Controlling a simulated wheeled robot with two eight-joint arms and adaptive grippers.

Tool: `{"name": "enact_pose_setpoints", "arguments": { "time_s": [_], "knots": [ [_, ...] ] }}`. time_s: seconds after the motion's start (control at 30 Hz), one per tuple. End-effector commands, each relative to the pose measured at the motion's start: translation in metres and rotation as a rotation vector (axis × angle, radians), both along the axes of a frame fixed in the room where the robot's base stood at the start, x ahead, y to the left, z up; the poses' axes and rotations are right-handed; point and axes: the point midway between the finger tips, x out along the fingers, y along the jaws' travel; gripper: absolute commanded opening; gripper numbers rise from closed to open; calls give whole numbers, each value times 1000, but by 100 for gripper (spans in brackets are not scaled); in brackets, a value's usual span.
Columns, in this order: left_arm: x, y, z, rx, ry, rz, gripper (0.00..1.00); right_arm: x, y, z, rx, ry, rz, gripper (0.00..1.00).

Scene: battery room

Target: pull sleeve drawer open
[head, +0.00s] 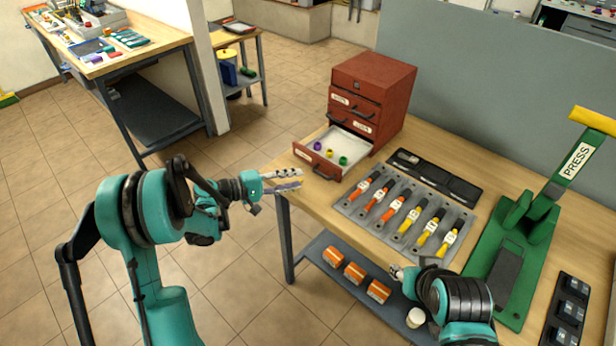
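A red cabinet (385,75) stands at the back of the wooden workbench. Its bottom drawer (322,167) is pulled out, with a dark handle on its front and a few purple, yellow and green sleeves (330,153) inside. Two drawers above it are shut. My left gripper (301,179) is just left of the open drawer's front, pointing at it, with its fingers apart and nothing visible between them. It appears clear of the handle. My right gripper (396,271) is low at the bench's front edge, mostly hidden behind its own wrist; its finger opening is unclear.
A grey tray (347,207) of orange- and yellow-handled tools lies right of the drawer, with a black tray (433,178) behind. A green press (520,240) stands at the right. Orange boxes (355,272) sit on the lower shelf. A grey partition (480,90) stands behind the bench.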

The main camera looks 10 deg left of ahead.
Motion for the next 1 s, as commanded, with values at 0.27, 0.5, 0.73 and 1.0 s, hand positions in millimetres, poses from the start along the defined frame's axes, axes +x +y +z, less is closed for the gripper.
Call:
{"name": "enact_pose_setpoints", "arguments": {
  "time_s": [0.27, 0.5, 0.73, 1.0],
  "knots": [
    [-18, 30, 7, 1, -1, 1, 30, 0, 0, 0, 0, 0, 0, 40],
    [-20, 33, 8, 1, -1, 0, 30, 0, 0, 0, 0, 0, 0, 40],
    [-19, 32, 8, 1, -1, 0, 30, 0, 0, 0, 0, 0, 0, 40],
    [-30, 19, 19, 99, 19, 1, 30, 0, 0, 0, 0, 0, 0, 40]
  ]
}}
